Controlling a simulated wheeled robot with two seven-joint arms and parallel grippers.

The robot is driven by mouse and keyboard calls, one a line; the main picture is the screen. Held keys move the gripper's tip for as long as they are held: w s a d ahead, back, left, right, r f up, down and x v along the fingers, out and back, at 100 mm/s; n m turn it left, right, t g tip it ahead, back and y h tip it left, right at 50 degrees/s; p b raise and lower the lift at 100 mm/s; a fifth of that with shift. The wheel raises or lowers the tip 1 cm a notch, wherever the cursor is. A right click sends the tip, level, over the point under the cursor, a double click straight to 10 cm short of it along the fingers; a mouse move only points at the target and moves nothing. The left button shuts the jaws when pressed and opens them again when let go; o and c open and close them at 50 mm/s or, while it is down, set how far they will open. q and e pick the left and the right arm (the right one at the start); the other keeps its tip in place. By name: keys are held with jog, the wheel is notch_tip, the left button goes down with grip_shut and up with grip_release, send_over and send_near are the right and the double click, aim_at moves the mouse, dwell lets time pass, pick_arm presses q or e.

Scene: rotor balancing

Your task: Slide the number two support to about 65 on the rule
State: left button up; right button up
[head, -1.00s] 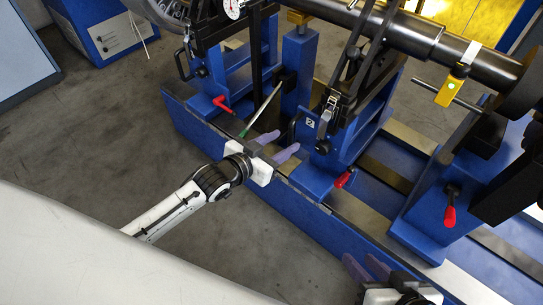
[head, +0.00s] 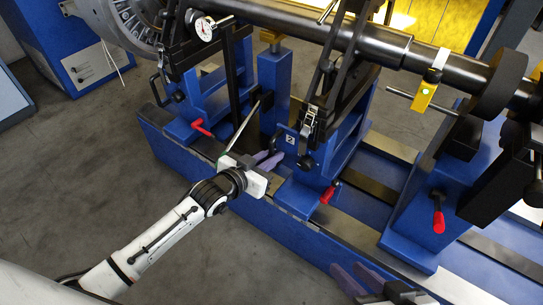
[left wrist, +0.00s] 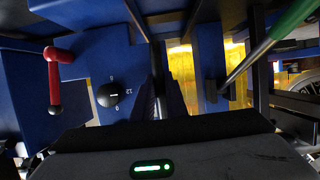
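The number two support (head: 300,185) is a blue stand with a "2" label, on the blue bed under the dark shaft. It has a red-handled lever (head: 327,195) low at its front; a red lever (left wrist: 54,85) also shows in the left wrist view. My left gripper (head: 271,159) is at the support's left side. Its purple fingers are close together around a dark bar (left wrist: 157,75) at the support, which looks like its handle; the contact is partly hidden. My right gripper (head: 357,278) is open and empty by the bed's front edge. No rule marks are readable.
Another blue support (head: 205,100) with a red lever (head: 201,127) stands left, with a dial gauge (head: 203,29) above. A green-handled rod (left wrist: 290,22) slants close to my left gripper. A right-hand blue stand (head: 425,200) leaves some bare bed between it and support two.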

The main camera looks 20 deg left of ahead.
pick_arm(q)
jog(key=shift+s+d+p, duration=0.3)
jog(key=shift+d, duration=0.55)
jog(key=shift+s+d+p, duration=0.25)
jog(key=shift+s+d, duration=0.1)
jog(key=shift+d, duration=0.55)
jog(key=shift+s+d+p, duration=0.3)
jog(key=shift+d, duration=0.55)
grip_shut()
dwell(0.7)
jog(key=o, duration=1.1)
grip_release()
jog(key=shift+c, duration=0.2)
jog(key=shift+a, duration=0.15)
jog(key=shift+a, duration=0.1)
jog(key=s+a+p, duration=0.2)
jog(key=s+p, duration=0.2)
jog(key=s, duration=0.2)
jog(key=shift+s+a+p, duration=0.2)
jog(key=shift+p, duration=0.15)
